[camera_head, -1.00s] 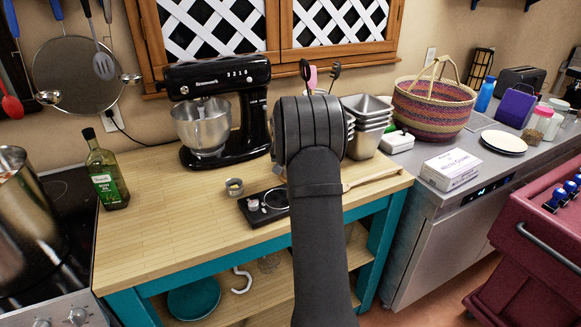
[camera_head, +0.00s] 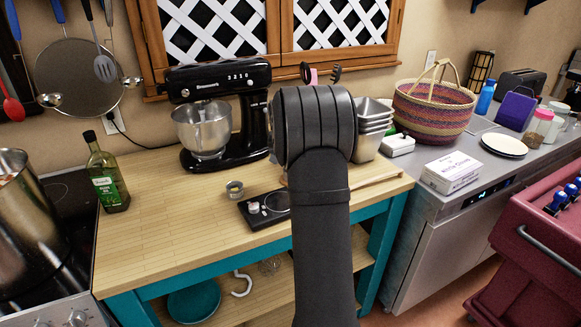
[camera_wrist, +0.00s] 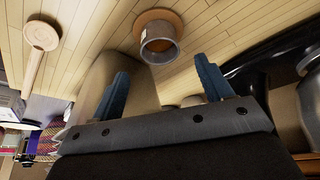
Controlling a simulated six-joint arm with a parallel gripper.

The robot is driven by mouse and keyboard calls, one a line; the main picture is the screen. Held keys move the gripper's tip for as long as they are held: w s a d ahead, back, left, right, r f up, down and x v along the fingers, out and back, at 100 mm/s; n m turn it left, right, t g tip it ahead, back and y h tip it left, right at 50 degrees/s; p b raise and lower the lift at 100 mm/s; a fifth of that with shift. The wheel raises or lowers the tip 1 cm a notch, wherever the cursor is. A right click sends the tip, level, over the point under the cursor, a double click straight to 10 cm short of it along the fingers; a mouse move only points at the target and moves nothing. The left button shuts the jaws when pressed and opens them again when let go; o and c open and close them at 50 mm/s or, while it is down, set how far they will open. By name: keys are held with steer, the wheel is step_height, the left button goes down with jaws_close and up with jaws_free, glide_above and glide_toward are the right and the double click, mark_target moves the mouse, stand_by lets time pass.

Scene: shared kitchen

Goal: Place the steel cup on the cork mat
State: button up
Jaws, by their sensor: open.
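In the wrist view the steel cup (camera_wrist: 158,44), a short grey cup with a dark inside, stands on the round brown cork mat (camera_wrist: 172,17) on the wooden worktop. Part of the mat shows around the cup's base. My gripper (camera_wrist: 162,80) is open, its two blue fingers spread apart with nothing held between them. The cup is apart from the fingers, lying above the gap between them in the picture. In the head view my arm hides the gripper, the cup and the mat.
A wooden spoon (camera_wrist: 37,62) lies on the worktop. The black stand mixer (camera_head: 220,95) is at the back left, steel pans (camera_head: 371,126) at the back right. A black scale (camera_head: 257,216) and small tin (camera_head: 235,188) are left of my arm. The worktop's left front is clear.

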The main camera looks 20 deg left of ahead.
steer(key=v, duration=0.5)
steer(key=shift+r, duration=0.1)
steer(key=x, duration=1.2)
steer(key=shift+f, duration=0.35)
steer(key=r, duration=0.3)
steer(key=shift+s+a+r, duration=0.1)
steer(key=shift+s, duration=0.1)
steer(key=shift+r, duration=0.75)
